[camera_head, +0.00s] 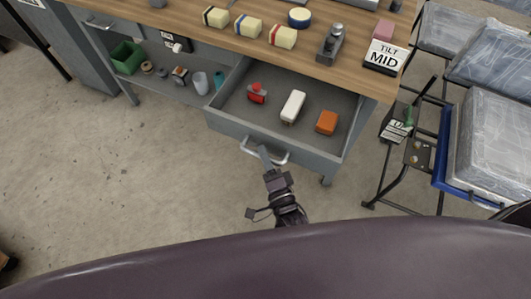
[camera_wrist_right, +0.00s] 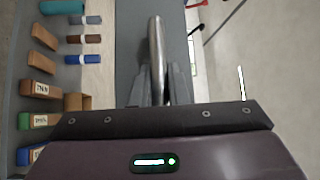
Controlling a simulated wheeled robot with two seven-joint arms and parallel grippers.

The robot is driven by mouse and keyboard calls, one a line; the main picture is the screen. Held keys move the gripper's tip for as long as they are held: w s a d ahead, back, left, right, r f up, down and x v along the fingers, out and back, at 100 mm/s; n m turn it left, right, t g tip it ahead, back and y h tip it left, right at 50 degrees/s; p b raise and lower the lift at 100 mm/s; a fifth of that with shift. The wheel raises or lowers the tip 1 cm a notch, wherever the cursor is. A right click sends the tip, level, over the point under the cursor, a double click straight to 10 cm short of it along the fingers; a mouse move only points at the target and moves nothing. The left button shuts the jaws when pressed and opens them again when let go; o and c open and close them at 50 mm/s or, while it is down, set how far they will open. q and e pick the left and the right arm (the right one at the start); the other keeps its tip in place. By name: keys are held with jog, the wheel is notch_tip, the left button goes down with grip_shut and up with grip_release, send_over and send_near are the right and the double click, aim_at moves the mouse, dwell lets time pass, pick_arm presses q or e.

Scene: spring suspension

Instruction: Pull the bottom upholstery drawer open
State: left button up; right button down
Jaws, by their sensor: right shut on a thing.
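A grey drawer (camera_head: 283,147) under the wooden bench top stands open. A red item (camera_head: 257,93), a white block (camera_head: 293,106) and an orange block (camera_head: 326,122) lie inside it. A curved metal handle (camera_head: 280,160) is on its front. I cannot read a label that tells which drawer this is. My left gripper is out of view.
The bench top (camera_head: 200,30) holds sponge-like blocks, a grey tool and a "TILT MID" sign (camera_head: 385,56). Left of the drawer, a shelf (camera_head: 170,95) holds a green bin (camera_head: 127,57) and small items. A rack with wrapped cushions (camera_head: 490,150) stands right. The floor (camera_head: 110,170) before the drawer is clear.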

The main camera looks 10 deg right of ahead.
jog(key=c, duration=1.4)
grip_release()
jog(key=v, duration=0.7)
jog(key=shift+s+b, duration=0.35)
jog(key=shift+s, duration=0.05)
jog(key=shift+d, duration=0.15)
jog(key=s+d+f+n+g+p, duration=0.1)
jog(key=s+f+n+g, duration=0.25)
jog(key=f, duration=0.75)
jog(key=s+d+f+n+g+p, duration=0.1)
jog(key=s+f+n+g+p, duration=0.3)
jog(key=f, duration=0.6)
jog(key=s+d+f+n+g+h, duration=0.3)
jog(key=s+d+f+n+g, duration=0.6)
jog(key=s+d+f, duration=0.4)
jog(key=s+f+g, duration=0.1)
jog(key=s, duration=0.2)
jog(key=shift+d+g+h, duration=0.35)
jog(key=shift+d+h, duration=0.05)
